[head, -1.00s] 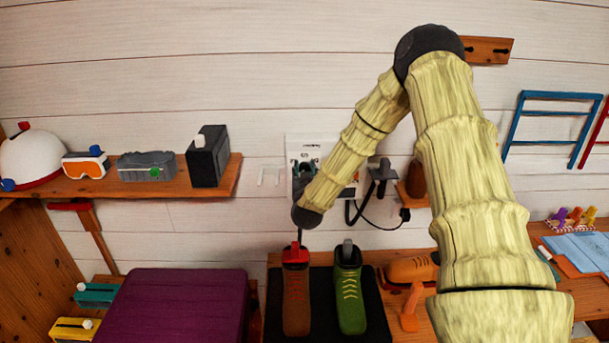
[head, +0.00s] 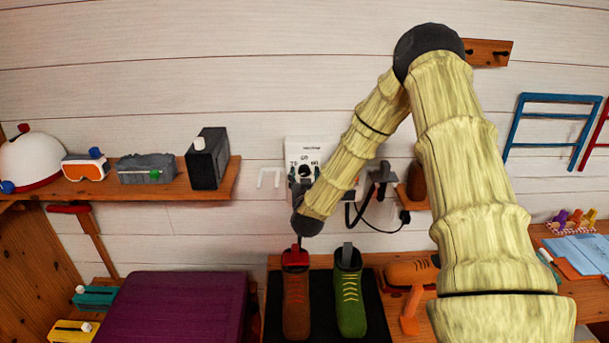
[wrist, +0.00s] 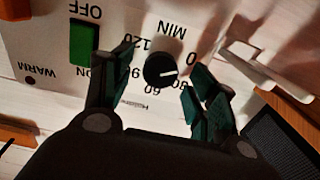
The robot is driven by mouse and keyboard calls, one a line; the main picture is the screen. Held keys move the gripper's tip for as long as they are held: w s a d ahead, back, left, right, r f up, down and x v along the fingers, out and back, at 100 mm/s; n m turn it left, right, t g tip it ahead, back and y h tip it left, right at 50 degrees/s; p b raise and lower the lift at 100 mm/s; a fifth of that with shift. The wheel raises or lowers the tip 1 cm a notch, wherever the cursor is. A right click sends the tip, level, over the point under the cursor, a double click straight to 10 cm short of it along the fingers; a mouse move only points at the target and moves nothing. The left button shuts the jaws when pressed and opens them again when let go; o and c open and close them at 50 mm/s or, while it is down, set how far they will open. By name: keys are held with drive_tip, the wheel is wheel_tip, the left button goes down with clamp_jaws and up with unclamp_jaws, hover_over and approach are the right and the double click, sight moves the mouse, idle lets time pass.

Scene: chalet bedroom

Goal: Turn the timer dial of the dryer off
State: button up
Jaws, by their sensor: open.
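The dryer's white front panel (head: 323,150) is on the wall behind my arm, and my forearm and gripper hide part of it in the head view. The wrist view shows it upside down. The black timer dial (wrist: 160,70) has a white pointer line directed to the right, near the space between 0 and a partly hidden number. Marks 60, 90 and 120 surround it. My gripper (wrist: 160,62) is open, with one dark green finger on each side of the dial. A gap shows on both sides; fingertip depth is unclear. My gripper also shows in the head view (head: 303,182).
A green rocker switch (wrist: 83,43) sits between OFF and ON left of the dial. White hooks (wrist: 245,55) are beside the panel. Below stand a brown boot (head: 296,300) and a green boot (head: 350,300) on a black mat. A black cable (head: 362,222) hangs right.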

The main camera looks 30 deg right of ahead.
drive_tip(key=v, duration=1)
